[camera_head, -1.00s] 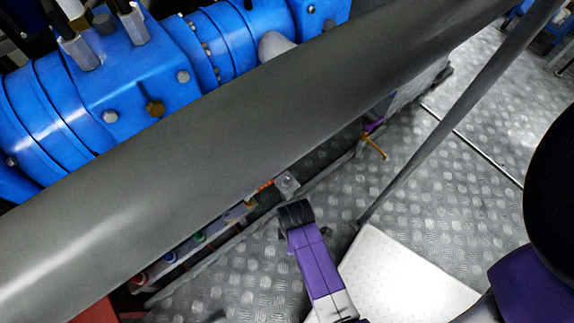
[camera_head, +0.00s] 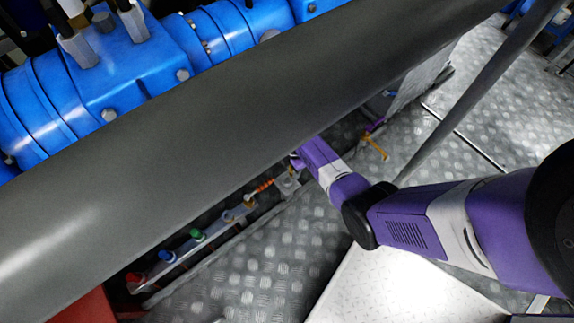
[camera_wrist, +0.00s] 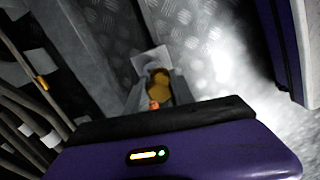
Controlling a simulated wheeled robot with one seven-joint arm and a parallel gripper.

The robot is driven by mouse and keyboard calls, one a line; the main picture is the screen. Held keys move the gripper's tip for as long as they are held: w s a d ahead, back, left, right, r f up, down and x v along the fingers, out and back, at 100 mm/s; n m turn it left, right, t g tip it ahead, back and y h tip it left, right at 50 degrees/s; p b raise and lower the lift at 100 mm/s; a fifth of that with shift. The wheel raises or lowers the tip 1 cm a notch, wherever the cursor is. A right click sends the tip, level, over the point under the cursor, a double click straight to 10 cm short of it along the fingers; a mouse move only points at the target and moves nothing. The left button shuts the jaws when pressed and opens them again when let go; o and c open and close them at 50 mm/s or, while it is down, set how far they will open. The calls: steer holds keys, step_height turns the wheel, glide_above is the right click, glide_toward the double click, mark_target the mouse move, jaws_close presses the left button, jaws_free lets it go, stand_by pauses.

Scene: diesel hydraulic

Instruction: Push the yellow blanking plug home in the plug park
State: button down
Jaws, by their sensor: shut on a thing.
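In the wrist view the yellow blanking plug (camera_wrist: 161,80) sits between the grey fingers of my gripper (camera_wrist: 157,72), which is shut on it. A small orange part (camera_wrist: 155,104) shows close in front of the plug. How deep the plug sits in a socket cannot be seen. In the head view my gripper (camera_head: 297,160) reaches down beside the big grey pipe, which hides its fingertips and the plug. A low grey rail (camera_head: 178,262) with red, blue and green caps lies below the pipe; I cannot tell whether it is the plug park.
The thick grey pipe (camera_head: 250,120) crosses close to my gripper. A blue machine (camera_head: 130,60) stands behind it. A yellow handle (camera_head: 375,148) sticks out at the right of my gripper. A thin grey bar (camera_head: 480,90) slants across the right. Tread-plate floor (camera_head: 250,265) is clear in front.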

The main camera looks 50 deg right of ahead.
steer(key=shift+w+a+r, duration=0.15)
steer(key=shift+w+r, duration=0.05)
steer(key=shift+w, duration=0.45)
steer(key=shift+w+a+r, duration=0.1)
steer(key=shift+w+r, duration=0.05)
steer(key=shift+w, duration=0.45)
steer(key=shift+r, duration=0.15)
steer(key=b, duration=0.4)
glide_above(287, 176)
steer(key=a, duration=0.1)
steer(key=shift+s+a+f, duration=0.1)
steer(key=shift+s+f, duration=0.1)
steer(key=shift+f, duration=1.15)
steer(key=shift+s+a+f, duration=0.1)
steer(key=shift+s+f, duration=0.1)
steer(key=shift+f, duration=1.1)
steer(key=shift+f+b, duration=0.5)
steer(key=shift+f, duration=0.4)
steer(key=shift+s+f+b, duration=0.1)
steer(key=shift+f+b, duration=0.8)
steer(key=shift+b, duration=0.05)
steer(key=c, duration=1)
jaws_free()
